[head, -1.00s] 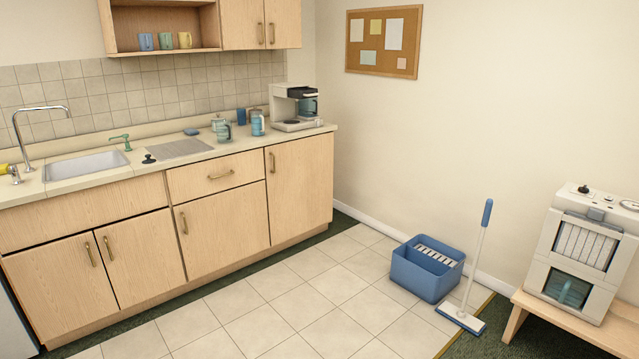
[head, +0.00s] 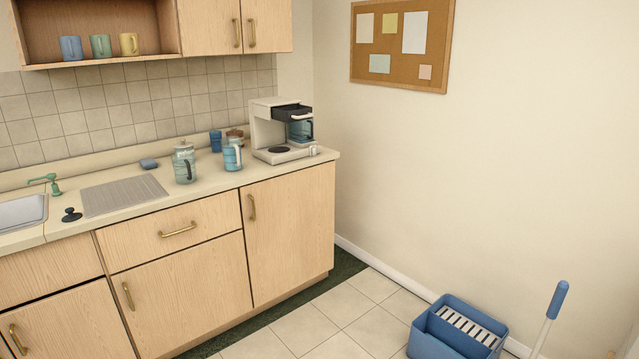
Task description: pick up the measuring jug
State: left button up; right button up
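Two clear bluish vessels with handles stand upright on the kitchen counter in the head view. One (head: 185,172) has a dark handle and overlaps a lidded glass jar (head: 183,148). The other (head: 232,157), to its right, is bluer with a pale band. Either could be the measuring jug; at this size I cannot tell which. Neither of my grippers is in view.
The counter (head: 215,185) also holds a coffee maker (head: 272,135) at its right end, a blue cup (head: 215,141), a blue sponge (head: 149,164) and a black stopper (head: 71,215). A blue mop bucket (head: 455,328) and mop handle (head: 552,310) stand on the floor to the right.

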aim_at(230, 148)
jog(key=i+u, duration=0.1)
jog(key=i, duration=0.75)
jog(key=i+l+u, duration=0.1)
jog(key=i, duration=0.7)
jog(key=i+l+u, duration=0.2)
jog(key=i+u, duration=0.2)
jog(key=i, duration=0.15)
jog(key=i+l+u, duration=0.85)
jog(key=i+l, duration=0.15)
